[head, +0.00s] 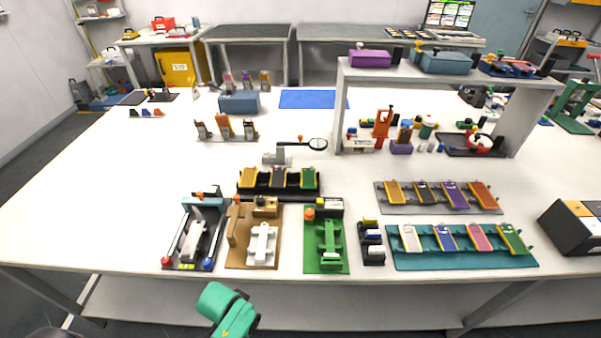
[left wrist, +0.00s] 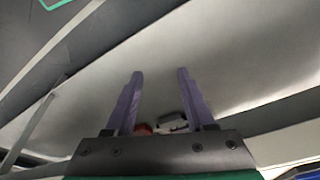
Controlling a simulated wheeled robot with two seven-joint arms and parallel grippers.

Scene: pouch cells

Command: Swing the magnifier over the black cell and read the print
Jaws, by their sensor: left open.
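The magnifier (head: 318,144) is a round lens with a dark rim on a thin black arm. The arm runs left to a grey base (head: 274,159), with an orange knob on it. Just in front, a black rack (head: 279,190) holds a yellow, a black and a green cell. The black cell (head: 278,178) is in the middle; the lens is behind and to the right of it. Its print is too small to read. My left gripper (left wrist: 160,98) shows in the left wrist view with two purple fingers apart and nothing between their tips. My right gripper is not in view.
Brown (head: 238,262) and green (head: 312,262) fixtures stand near the front edge. A shelf (head: 440,76) stands at the back right. The table's left side is clear.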

